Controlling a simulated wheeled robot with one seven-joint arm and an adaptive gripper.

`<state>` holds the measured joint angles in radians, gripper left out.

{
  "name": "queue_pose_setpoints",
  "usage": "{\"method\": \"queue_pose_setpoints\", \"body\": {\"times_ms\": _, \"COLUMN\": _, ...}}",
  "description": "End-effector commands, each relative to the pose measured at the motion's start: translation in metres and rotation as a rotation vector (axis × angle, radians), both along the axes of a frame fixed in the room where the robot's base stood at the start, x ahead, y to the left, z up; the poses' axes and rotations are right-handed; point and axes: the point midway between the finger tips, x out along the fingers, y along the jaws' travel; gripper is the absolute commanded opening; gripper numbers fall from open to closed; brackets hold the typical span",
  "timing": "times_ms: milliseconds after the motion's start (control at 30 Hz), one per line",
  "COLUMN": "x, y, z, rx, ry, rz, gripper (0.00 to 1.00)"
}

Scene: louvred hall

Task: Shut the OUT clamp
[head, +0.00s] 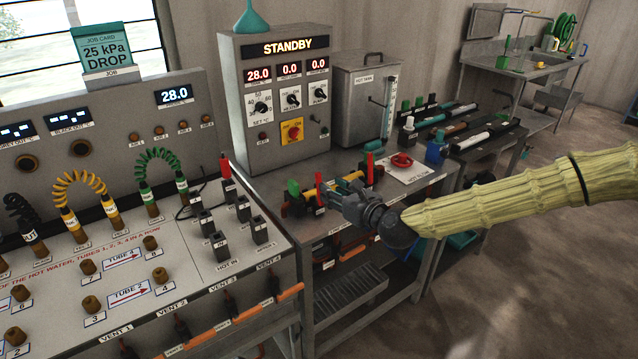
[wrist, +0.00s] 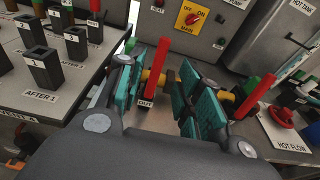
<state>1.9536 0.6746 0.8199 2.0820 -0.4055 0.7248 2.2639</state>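A red clamp lever (wrist: 157,68) stands upright in the wrist view, with a small white label (wrist: 145,103) at its foot that I take to read OUT, though it is hard to read. A yellow tube piece (wrist: 152,82) shows behind it. My gripper (wrist: 158,88) is open, its teal-padded fingers on either side of the lever with gaps showing. In the head view my gripper (head: 327,190) is at the bench beside this lever (head: 319,190), which it partly hides. A second red lever (wrist: 254,97) stands to the right, outside the fingers; it shows in the head view too (head: 370,168).
The control box (head: 280,95) reads STANDBY and stands behind the clamps. The left panel carries black sockets (head: 222,246) near my gripper. A red hot-flow valve wheel (head: 402,160) and a blue-capped part (head: 436,149) stand to the right. A metal tank (head: 365,95) is behind.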

Motion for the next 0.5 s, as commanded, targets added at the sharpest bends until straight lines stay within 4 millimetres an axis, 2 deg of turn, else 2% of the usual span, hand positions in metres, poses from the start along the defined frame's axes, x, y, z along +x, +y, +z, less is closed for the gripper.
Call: {"method": "queue_pose_setpoints", "body": {"times_ms": 500, "x": 0.043, "y": 0.031, "z": -0.013, "rx": -0.001, "ry": 0.0, "rz": 0.0, "gripper": 0.36}}
